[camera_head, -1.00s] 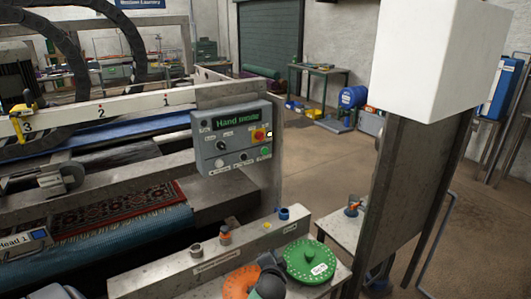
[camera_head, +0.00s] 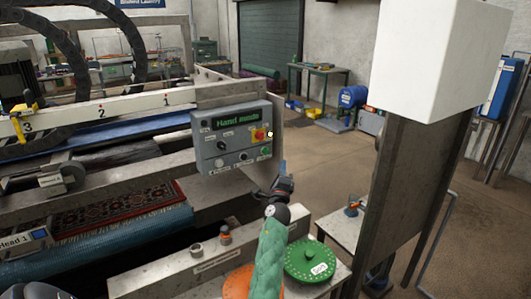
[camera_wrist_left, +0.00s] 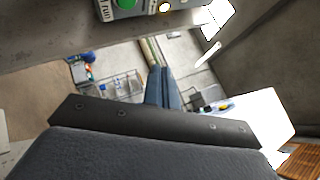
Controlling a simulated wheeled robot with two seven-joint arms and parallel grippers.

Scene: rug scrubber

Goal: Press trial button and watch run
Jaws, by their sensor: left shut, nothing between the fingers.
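The grey control panel (camera_head: 232,136) stands at the right end of the machine frame, and its green display reads "Hand mode". It carries knobs, a red stop button on yellow (camera_head: 258,134), pale buttons and a green button (camera_head: 265,151) at lower right. My left gripper (camera_head: 283,165) is shut and empty, just below and right of the panel, apart from it. In the left wrist view the shut blue fingers (camera_wrist_left: 163,88) point away, and the green button (camera_wrist_left: 125,4), with "run" lettering beside it, shows at the top edge. The small panel labels are too blurred to read.
A patterned rug (camera_head: 120,210) lies in the machine by a blue roller. A green round lid (camera_head: 310,261) and an orange disc (camera_head: 238,284) sit on the front ledge below my arm. A column with a white box (camera_head: 440,60) stands at right. Open floor lies behind the panel.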

